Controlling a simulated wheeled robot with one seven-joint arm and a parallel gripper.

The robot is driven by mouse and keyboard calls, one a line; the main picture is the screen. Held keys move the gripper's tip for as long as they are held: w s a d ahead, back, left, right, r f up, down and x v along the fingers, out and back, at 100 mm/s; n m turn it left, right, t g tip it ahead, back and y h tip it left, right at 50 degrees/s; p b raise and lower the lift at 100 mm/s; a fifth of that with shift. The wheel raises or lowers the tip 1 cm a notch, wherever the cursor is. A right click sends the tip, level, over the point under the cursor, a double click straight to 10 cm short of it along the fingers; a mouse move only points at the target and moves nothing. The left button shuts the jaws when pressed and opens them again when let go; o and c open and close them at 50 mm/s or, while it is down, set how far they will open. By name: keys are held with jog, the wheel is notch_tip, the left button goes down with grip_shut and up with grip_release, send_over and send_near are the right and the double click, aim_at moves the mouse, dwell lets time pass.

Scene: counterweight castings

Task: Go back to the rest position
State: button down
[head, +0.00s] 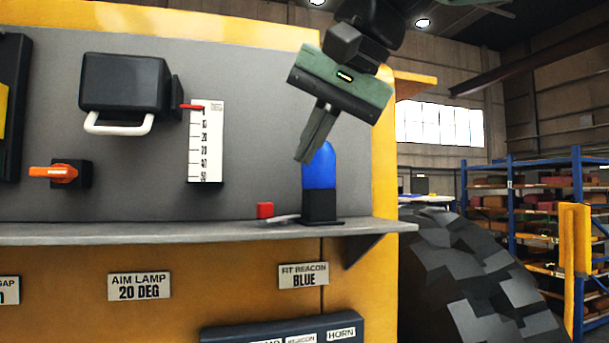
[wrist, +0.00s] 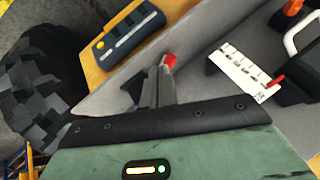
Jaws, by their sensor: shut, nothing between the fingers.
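My gripper (head: 306,160) is green with grey fingers. In the head view it hangs tilted, its fingertips beside the upper left of the blue beacon (head: 319,168) and overlapping its edge in the picture. I cannot tell whether they touch. The beacon stands upright in a black base (head: 320,208) at the right end of the grey shelf (head: 200,234). In the wrist view the shut fingers (wrist: 153,84) point away over the shelf, with nothing between them. The beacon does not show there; the gripper may hide it.
A black lamp box with a white handle (head: 118,124), a white scale (head: 205,150) and an orange lever (head: 53,171) are on the grey panel. A large tyre (head: 480,280) stands to the right.

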jog(key=shift+s+r, duration=0.25)
jog(key=shift+r, duration=0.15)
dwell(0.3)
jog(key=s+d+f+n+g+h+b, duration=0.1)
jog(key=s+f+n+g+b, duration=0.15)
jog(key=f, duration=1.25)
jog(key=s+d+f+n+g+h+b, duration=0.1)
jog(key=s+f+n+b, duration=0.15)
jog(key=f, duration=1.25)
jog(key=s+d+f+n+g+h+b, duration=0.1)
jog(key=s+d+f, duration=0.4)
jog(key=f, duration=0.5)
jog(key=s+d+f+n+h+b, duration=0.1)
jog(key=s+d+f+b, duration=0.1)
jog(key=s+d+f, duration=0.4)
notch_tip(320, 180, down, 5)
jog(key=shift+s+r+n+g+h, duration=0.1)
jog(key=shift+s+n+g+h, duration=0.25)
jog(key=shift+s, duration=0.8)
